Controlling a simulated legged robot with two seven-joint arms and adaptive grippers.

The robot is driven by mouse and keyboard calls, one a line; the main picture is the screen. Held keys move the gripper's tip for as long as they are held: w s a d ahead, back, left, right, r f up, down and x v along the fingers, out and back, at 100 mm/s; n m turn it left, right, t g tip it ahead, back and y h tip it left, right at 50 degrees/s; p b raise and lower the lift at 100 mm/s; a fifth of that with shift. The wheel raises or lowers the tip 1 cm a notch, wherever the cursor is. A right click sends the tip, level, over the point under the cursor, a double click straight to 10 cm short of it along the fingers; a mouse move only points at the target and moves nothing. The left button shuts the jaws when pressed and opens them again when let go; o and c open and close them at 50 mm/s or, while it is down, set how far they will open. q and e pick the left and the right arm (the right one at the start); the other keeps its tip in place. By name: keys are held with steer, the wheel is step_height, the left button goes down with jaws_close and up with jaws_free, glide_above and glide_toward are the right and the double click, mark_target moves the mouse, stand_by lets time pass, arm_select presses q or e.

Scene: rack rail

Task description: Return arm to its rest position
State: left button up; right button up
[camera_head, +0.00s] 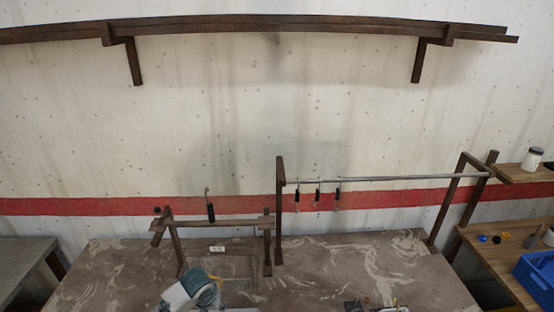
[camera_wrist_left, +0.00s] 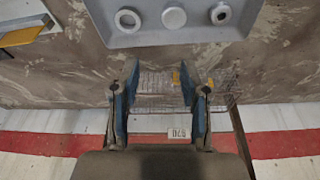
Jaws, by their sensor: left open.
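In the left wrist view my left gripper (camera_wrist_left: 158,70) is open, its two blue-lined fingers apart with nothing between them. A wire mesh (camera_wrist_left: 155,92) and a small number label (camera_wrist_left: 179,134) show beyond the fingers. In the head view a teal and white part at the bottom, left of centre, appears to be my left gripper (camera_head: 192,289). It overlaps the near left edge of the mesh (camera_head: 232,268), close below the label (camera_head: 217,249). Its fingertips are not clear there. My right gripper is not in view.
A grey tray (camera_wrist_left: 205,38) with round parts lies on the table. A low frame (camera_head: 174,245) stands left, with a black-handled hook (camera_head: 210,208) above it. Several black-handled tools hang under a rail (camera_head: 400,178). A blue bin (camera_head: 538,278) stands right. The central tabletop (camera_head: 340,262) is clear.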

arm_select(q)
steer(key=s+d+f+m+h, duration=0.1)
steer(key=s+d+f+m, duration=0.1)
steer(key=s+d+f, duration=0.3)
steer(key=s+d+f+m+h, duration=0.1)
steer(key=s+d+f, duration=0.35)
steer(key=s, duration=0.35)
steer(key=s+a+f+n+y, duration=0.1)
steer(key=s+a, duration=0.2)
steer(key=s, duration=0.3)
steer(key=s+a+f, duration=0.2)
steer(key=s+a, duration=0.2)
steer(key=s, duration=0.3)
steer(key=s+a+f+n+y, duration=0.1)
steer(key=s+a, duration=0.2)
steer(key=s, duration=0.3)
step_height(320, 180, down, 28)
steer(key=s+b, duration=0.1)
steer(key=b, duration=0.2)
steer(key=s+a+f+g+b, duration=0.2)
steer(key=s+a+f, duration=0.1)
steer(key=s+f, duration=1.5)
step_height(320, 180, down, 2)
steer(key=shift+s+a+f+m, duration=0.15)
steer(key=shift+s+a+m, duration=0.15)
steer(key=shift+s, duration=0.1)
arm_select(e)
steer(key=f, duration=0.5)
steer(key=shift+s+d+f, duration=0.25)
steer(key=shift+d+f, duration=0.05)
